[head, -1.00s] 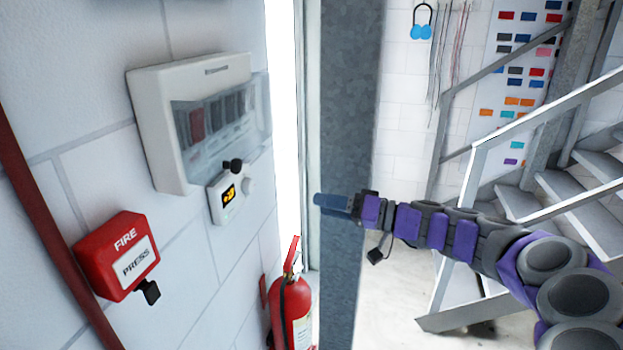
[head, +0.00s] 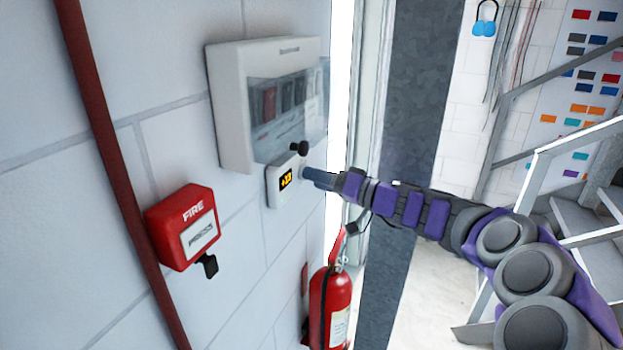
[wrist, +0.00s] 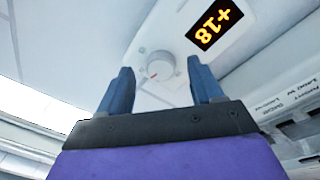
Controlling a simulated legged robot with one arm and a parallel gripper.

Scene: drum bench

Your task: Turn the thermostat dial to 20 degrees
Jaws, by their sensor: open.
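The white thermostat (head: 272,190) is on the wall below a fuse box. Its lit orange display (wrist: 209,24) appears rotated in the wrist view and seems to read +18; in the head view its digits are too small to be sure of. The round pale dial (wrist: 157,65) has a small red mark and shows between my fingertips in the wrist view. My gripper (wrist: 161,76) is open, one finger to each side of the dial. In the head view my gripper (head: 312,175) is at the thermostat's right side and covers the dial. I cannot tell whether the fingers touch it.
The fuse box (head: 228,110) with a clear cover juts out just above the thermostat. A black knob (head: 299,148) is at its lower edge. A red fire call box (head: 180,228) is lower left. A fire extinguisher (head: 330,305) stands below. A grey pillar (head: 425,110) is to the right.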

